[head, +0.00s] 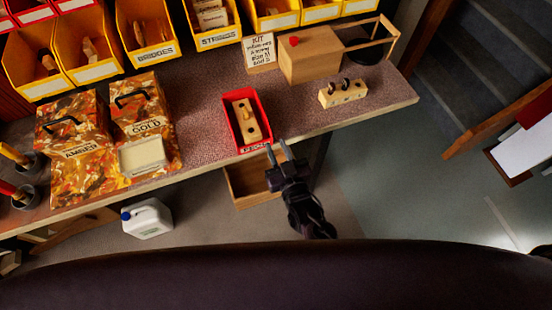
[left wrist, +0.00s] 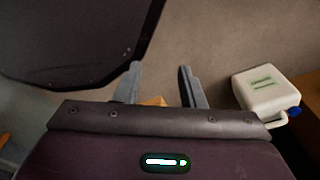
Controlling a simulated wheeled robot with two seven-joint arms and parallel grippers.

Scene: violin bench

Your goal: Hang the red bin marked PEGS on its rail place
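A red bin (head: 264,112) sits on the speckled bench near its front edge, with a pale wooden block with dark holes inside. Its front label is too small to read for sure, so I cannot tell if it says PEGS. My right gripper (head: 279,154) is at the bin's front right corner, fingers apart and pointing at the bench edge; I see nothing between them. My left gripper (left wrist: 160,85) shows only in the left wrist view, open and empty above the floor. More red bins (head: 30,13) are cut off at the top left. The rail itself is hidden.
Yellow bins (head: 148,52) line the bench's back. Two marbled cases (head: 75,143) stand at the left. A wooden box (head: 310,57), a sign (head: 259,50) and a holed block (head: 343,93) are at the right. An open drawer (head: 245,187) is below; a white jug (head: 147,220) is on the floor.

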